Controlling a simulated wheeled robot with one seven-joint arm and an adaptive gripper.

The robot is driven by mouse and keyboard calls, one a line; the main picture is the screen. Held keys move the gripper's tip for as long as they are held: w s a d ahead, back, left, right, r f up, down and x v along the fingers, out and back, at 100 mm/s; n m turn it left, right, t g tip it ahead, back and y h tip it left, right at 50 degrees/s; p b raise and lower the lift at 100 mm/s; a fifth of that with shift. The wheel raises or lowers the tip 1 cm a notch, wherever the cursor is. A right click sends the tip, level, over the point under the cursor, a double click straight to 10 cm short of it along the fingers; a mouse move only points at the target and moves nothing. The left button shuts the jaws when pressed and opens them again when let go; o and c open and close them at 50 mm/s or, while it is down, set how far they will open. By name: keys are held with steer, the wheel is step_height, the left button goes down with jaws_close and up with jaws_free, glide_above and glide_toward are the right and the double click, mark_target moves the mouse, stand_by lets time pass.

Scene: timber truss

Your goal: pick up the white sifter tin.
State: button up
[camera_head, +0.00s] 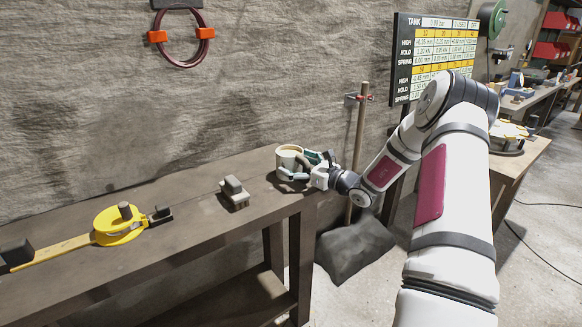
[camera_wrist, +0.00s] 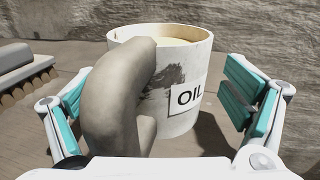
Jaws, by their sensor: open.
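The white sifter tin (camera_head: 288,156) stands upright near the right end of the dark wooden bench. In the wrist view the tin (camera_wrist: 178,122) is a white cylinder with a dark smudge, a label reading "OIL" and pale contents near the rim. Its thick grey-beige handle (camera_wrist: 112,100) points toward the wrist camera. My gripper (camera_head: 308,168) is open at the tin's right side. In the wrist view its teal-padded fingers stand to either side of the tin, with a visible gap on the right. The handle hides part of the tin's front.
The bench (camera_head: 190,226) also bears a small grey block-shaped tool (camera_head: 234,192) left of the tin and a yellow tape-measure-like tool (camera_head: 120,224) further left. A brush (camera_wrist: 25,72) shows at left in the wrist view. The wall stands close behind.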

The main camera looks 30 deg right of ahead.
mark_target(296, 156)
steer(key=shift+w+r, duration=0.1)
steer(key=c, duration=2)
steer(key=shift+c, duration=0.2)
steer(key=shift+r, duration=0.45)
steer(key=r, duration=0.2)
steer(key=p, duration=0.1)
steer(key=shift+s+a+r, duration=0.1)
steer(key=shift+s+r, duration=0.15)
steer(key=shift+r, duration=0.15)
steer(key=s+a+p, duration=0.1)
steer(key=s+a, duration=0.2)
steer(key=s, duration=0.4)
steer(key=s+a+r+p, duration=0.1)
steer(key=s+a, duration=0.2)
steer(key=s, duration=0.4)
steer(key=shift+s, duration=0.2)
steer(key=shift+r, duration=0.1)
steer(key=o, duration=1.4)
steer(key=shift+c, duration=0.2)
steer(key=c, duration=1.4)
